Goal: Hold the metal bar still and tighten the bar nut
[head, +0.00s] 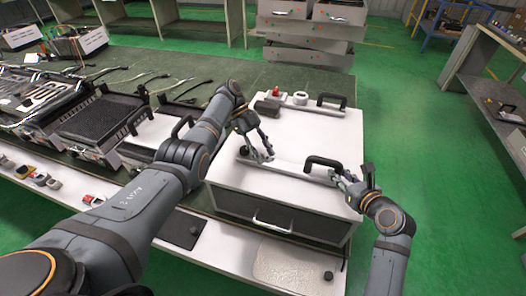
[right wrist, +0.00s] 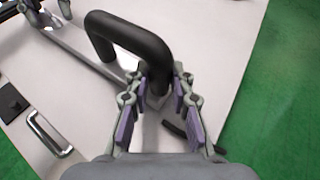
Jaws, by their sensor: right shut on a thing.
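A long pale metal bar (head: 291,168) lies across the top of the white box (head: 290,127); it also shows in the right wrist view (right wrist: 78,48). A black handle (head: 322,160) arches over the bar's right part. I cannot make out the nut clearly.
A second black handle (head: 332,99), a white ring (head: 300,98) and a dark block with a red part (head: 267,106) are at the back of the box top. A silver drawer handle (head: 271,226) is on its front. Opened units (head: 98,122) crowd the left bench.

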